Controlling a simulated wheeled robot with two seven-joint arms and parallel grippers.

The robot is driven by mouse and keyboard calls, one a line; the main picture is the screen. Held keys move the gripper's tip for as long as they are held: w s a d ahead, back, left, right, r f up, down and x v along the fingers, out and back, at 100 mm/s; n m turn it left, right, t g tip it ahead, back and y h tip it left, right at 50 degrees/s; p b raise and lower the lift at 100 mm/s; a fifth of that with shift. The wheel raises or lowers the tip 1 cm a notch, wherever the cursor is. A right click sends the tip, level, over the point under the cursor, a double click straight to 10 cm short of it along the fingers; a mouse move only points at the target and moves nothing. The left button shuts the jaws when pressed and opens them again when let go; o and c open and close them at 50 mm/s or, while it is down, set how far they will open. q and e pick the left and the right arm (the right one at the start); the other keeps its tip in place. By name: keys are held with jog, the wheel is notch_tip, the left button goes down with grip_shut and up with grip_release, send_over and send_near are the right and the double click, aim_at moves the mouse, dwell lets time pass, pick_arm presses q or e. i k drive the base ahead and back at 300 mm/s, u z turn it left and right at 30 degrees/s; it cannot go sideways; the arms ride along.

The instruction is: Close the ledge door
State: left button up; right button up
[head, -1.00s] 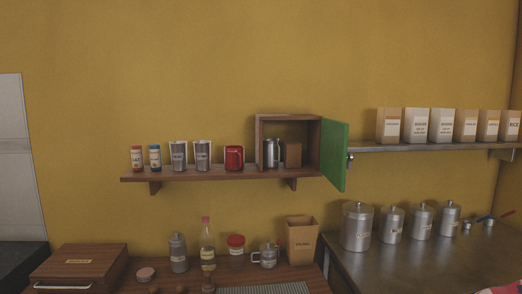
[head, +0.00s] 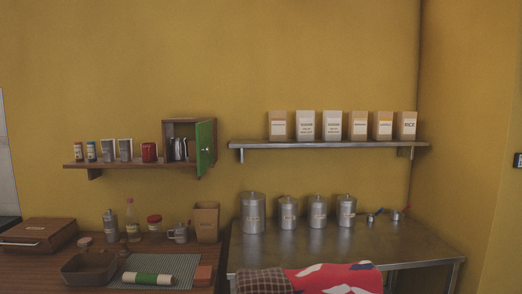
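The ledge door is a green panel (head: 205,148) hinged on the right side of a small wooden cabinet (head: 190,122). The cabinet stands at the right end of a wooden wall ledge (head: 130,164). The door stands open, swung out toward me, with a small knob on it. Inside the cabinet is a metal canister (head: 179,149), partly hidden by the door. Neither of my grippers is in the head view.
A steel shelf (head: 330,144) with several paper bags is right of the door. Below it, a steel table (head: 350,245) holds several steel canisters. A wooden counter (head: 40,277) on the left holds a bottle (head: 131,222), boxes and jars. A patterned cloth (head: 335,278) lies at the front.

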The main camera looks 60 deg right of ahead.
aim_at(203, 129)
jog(key=k, duration=0.55)
jog(key=u, duration=0.05)
jog(key=i, duration=2.4)
jog(key=z, duration=3.75)
